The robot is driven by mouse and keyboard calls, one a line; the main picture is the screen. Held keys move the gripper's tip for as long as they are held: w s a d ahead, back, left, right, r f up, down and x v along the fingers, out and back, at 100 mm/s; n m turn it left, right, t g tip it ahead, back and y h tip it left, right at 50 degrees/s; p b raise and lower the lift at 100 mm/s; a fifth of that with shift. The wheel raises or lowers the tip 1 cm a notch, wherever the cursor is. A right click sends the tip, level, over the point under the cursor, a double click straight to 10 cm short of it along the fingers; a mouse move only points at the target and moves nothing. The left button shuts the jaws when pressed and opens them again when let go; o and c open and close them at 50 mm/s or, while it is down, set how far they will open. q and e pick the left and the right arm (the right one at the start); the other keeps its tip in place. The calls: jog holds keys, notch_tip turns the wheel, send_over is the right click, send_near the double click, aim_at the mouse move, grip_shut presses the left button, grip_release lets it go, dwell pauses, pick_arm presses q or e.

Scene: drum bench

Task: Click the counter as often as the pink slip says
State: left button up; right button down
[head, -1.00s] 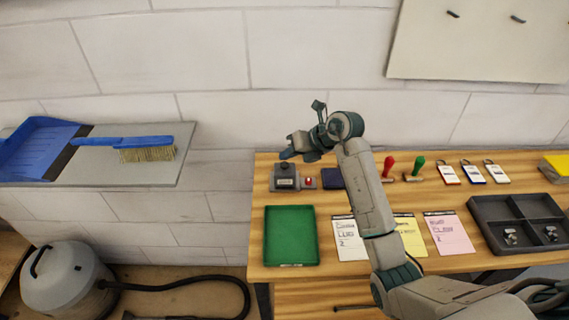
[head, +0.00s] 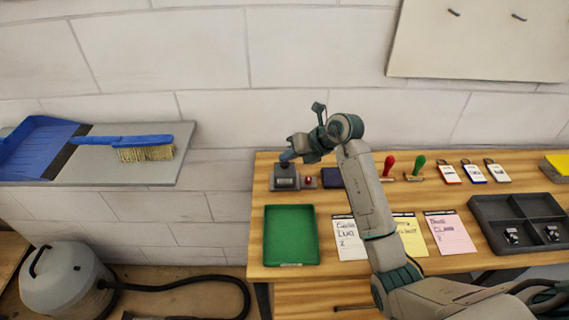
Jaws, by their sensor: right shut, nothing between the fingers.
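The counter (head: 285,182), a small grey box with a dark display, stands at the back left of the wooden bench. My right gripper (head: 286,158) is shut and empty, its tip at the top of the counter; whether it touches or presses is too small to tell. The pink slip (head: 450,233) lies on the bench right of my right arm; its handwriting is too small to read surely. A white slip (head: 347,238) and a yellow slip (head: 411,236) lie to its left, the yellow one partly hidden by my arm. My left gripper is not in view.
A small red-topped piece (head: 308,182) sits beside the counter. A green tray (head: 291,236) lies in front. Red (head: 389,166) and green (head: 418,166) stamps, several tags (head: 473,173) and a dark compartment tray (head: 517,211) are to the right.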

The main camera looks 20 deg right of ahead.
aim_at(288, 165)
jog(key=shift+f+b, duration=0.3)
jog(key=shift+f, duration=0.15)
dwell(0.6)
jog(key=shift+r, duration=0.1)
jog(key=shift+r+p, duration=0.7)
jog(key=shift+r, duration=0.15)
notch_tip(288, 165, up, 6)
jog(key=p, duration=0.4)
dwell(2.5)
